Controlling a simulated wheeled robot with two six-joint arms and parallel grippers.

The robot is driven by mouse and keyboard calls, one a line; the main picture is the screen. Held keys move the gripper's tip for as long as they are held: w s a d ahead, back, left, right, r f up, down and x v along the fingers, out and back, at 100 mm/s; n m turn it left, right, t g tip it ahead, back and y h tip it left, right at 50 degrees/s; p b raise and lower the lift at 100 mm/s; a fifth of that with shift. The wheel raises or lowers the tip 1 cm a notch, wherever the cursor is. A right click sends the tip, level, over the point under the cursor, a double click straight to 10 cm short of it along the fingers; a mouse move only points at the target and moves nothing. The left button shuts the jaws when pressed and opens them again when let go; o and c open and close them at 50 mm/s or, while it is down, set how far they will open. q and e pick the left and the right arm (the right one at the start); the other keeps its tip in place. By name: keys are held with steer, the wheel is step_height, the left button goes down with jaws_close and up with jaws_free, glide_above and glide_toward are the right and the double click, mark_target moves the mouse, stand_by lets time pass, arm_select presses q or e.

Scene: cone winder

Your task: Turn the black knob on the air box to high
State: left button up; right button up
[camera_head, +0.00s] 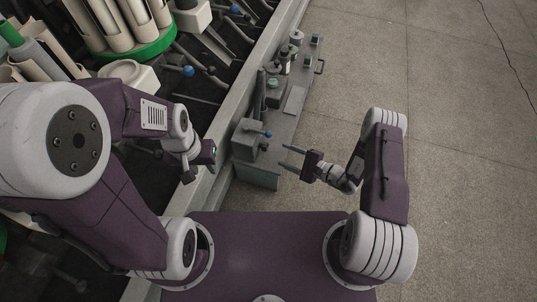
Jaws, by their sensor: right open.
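A grey box (245,139), which looks like the air box, sits at the near end of the narrow grey shelf beside the machine. A blue knob (268,133) sticks out on its right side, with a small dark knob (264,147) just below it. The setting of the dark knob is too small to read. My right gripper (287,158) is open and empty, its two fingers pointing left toward the box, a short gap to the right of it. My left gripper (209,153) is left of the box, over the machine's edge; its fingers are not clear.
The shelf (293,100) runs away to the upper right with several small fittings and a handle (320,66). Left is the machine with a green round tray (140,52) of pale cones and several blue-tipped levers. The concrete floor (450,110) on the right is clear.

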mark_target(267, 148)
arm_select(q)
steer(key=shift+w+f, duration=0.1)
steer(key=shift+f, duration=0.15)
arm_select(e)
steer(key=shift+w+f, duration=0.15)
steer(key=shift+f, duration=0.1)
steer(key=b+x, duration=0.5)
steer(key=x, duration=0.3)
steer(key=shift+f, duration=0.1)
steer(key=shift+w+a, duration=0.25)
steer(key=shift+a, duration=0.1)
arm_select(q)
step_height(267, 148, down, 5)
steer(key=shift+f, duration=0.1)
arm_select(e)
jaws_close()
